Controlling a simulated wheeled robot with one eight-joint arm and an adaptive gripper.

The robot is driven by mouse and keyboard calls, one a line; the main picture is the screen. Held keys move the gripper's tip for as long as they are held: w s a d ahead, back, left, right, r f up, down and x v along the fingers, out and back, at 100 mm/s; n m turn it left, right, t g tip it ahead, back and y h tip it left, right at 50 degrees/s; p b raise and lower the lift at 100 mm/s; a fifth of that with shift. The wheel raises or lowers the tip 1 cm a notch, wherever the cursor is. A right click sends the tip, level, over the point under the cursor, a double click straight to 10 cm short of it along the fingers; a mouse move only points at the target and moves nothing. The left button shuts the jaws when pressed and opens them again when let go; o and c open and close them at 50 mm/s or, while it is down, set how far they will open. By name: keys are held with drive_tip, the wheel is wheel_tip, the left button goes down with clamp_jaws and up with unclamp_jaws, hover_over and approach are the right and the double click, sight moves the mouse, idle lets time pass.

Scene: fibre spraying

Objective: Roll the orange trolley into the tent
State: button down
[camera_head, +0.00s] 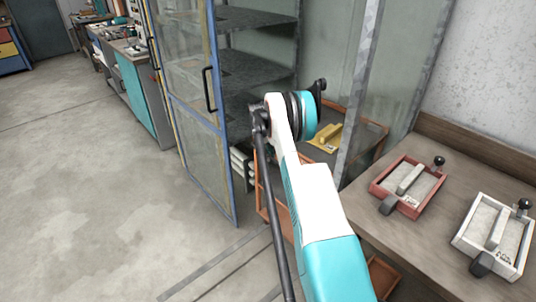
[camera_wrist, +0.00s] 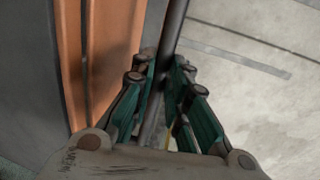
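The orange trolley (camera_head: 381,146) stands at the tent opening, partly behind the grey upright and my arm. The tent (camera_head: 340,35) is a clear-walled booth with a blue-edged door (camera_head: 195,100) standing open on the left. In the head view my arm hides my gripper.
Dark shelves (camera_head: 255,65) fill the tent's back. A wooden bench (camera_head: 410,255) at right holds a red-framed tray (camera_head: 380,185) and a white-framed tray (camera_head: 529,240). The grey upright (camera_head: 360,90) stands beside the trolley. Open floor (camera_head: 90,190) lies at left.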

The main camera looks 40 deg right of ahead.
drive_tip(key=c, duration=1.6)
unclamp_jaws()
drive_tip(key=shift+o, duration=0.2)
wheel_tip(320, 180, up, 12)
drive_tip(key=a, duration=0.2)
drive_tip(key=shift+a, duration=0.25)
